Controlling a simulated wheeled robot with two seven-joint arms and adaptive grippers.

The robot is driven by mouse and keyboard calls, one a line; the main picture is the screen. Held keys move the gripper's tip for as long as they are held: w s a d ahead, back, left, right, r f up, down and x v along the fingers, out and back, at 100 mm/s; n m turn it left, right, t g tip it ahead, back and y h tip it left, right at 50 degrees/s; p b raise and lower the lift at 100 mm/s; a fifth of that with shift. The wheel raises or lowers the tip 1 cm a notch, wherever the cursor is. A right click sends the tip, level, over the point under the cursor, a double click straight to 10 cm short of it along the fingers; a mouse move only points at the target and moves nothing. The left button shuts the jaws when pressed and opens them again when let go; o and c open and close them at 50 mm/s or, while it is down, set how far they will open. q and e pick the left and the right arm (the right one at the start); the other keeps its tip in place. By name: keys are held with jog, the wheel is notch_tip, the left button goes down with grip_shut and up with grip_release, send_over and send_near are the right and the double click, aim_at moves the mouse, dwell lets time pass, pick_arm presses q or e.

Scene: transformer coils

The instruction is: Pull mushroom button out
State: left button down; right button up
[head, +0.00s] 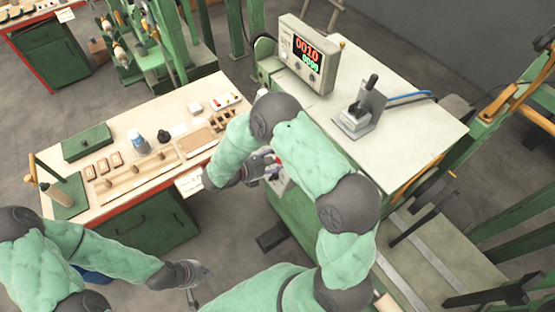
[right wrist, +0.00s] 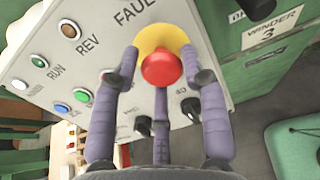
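The red mushroom button (right wrist: 162,70) with its yellow ring (right wrist: 163,38) sits on a pale control panel (right wrist: 60,62) in the right wrist view. My right gripper (right wrist: 160,58) is open, with its purple-grey fingers spread around the button. Gaps show between the side fingers and the red cap. In the head view my right gripper (head: 262,167) is at the panel on the green cabinet's front, partly hidden by my arm. My left gripper (head: 193,282) is open and empty over the floor at the bottom.
The panel also carries indicator lamps (right wrist: 82,95) and black knobs (right wrist: 190,106) close to the fingers. The winder cabinet top (head: 410,135) bears a digital display box (head: 306,55) and a clamp fixture (head: 361,108). A workbench (head: 75,155) with wooden parts stands at left.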

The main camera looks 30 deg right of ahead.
jog(key=shift+o, duration=0.8)
jog(key=shift+a+r, duration=0.1)
jog(key=shift+a, duration=0.05)
jog(key=v, duration=1.2)
jog(key=shift+s, duration=0.1)
